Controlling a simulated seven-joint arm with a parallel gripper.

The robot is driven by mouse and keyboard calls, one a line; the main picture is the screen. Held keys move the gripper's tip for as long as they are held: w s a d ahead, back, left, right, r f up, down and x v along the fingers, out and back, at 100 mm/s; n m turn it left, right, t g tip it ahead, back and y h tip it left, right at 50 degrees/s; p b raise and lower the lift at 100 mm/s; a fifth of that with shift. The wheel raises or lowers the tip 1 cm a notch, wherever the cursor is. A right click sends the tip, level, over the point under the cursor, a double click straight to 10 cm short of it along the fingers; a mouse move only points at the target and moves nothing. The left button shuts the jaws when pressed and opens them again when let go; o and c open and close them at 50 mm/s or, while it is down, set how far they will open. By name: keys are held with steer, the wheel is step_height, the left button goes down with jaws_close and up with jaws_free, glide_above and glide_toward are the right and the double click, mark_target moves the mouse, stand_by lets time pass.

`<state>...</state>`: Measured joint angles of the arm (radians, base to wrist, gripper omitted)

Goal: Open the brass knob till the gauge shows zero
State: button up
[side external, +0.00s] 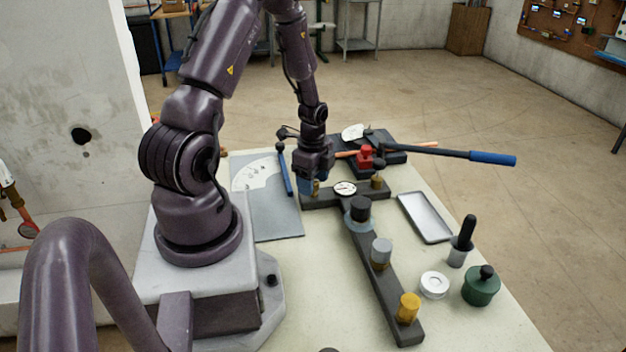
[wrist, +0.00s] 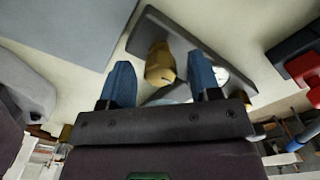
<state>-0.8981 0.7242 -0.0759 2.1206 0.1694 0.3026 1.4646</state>
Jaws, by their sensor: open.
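A brass knob (wrist: 160,64) stands at one end of a dark bar (wrist: 150,25). In the side view only a bit of this knob (side external: 316,188) shows beside my fingers. A round white gauge (side external: 345,188) sits on the bar to its right; its reading is too small to tell. In the wrist view the gauge (wrist: 221,75) is partly hidden by a finger. My gripper (side external: 308,187) is open and low over the bar's left end. In the wrist view its blue fingers (wrist: 159,70) stand either side of the knob, the right one closer. Contact cannot be told.
A second brass-coloured knob (side external: 377,181) stands at the bar's right end. A long dark bar (side external: 385,290) carries black, grey and yellow knobs. A red block (side external: 366,156) and a blue-handled lever (side external: 470,156) lie behind. A grey tray (side external: 425,217) and green pot (side external: 481,287) stand right.

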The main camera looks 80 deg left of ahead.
steer(key=c, duration=0.9)
steer(key=shift+n, duration=0.4)
steer(key=n, duration=1.8)
steer(key=shift+n, duration=0.4)
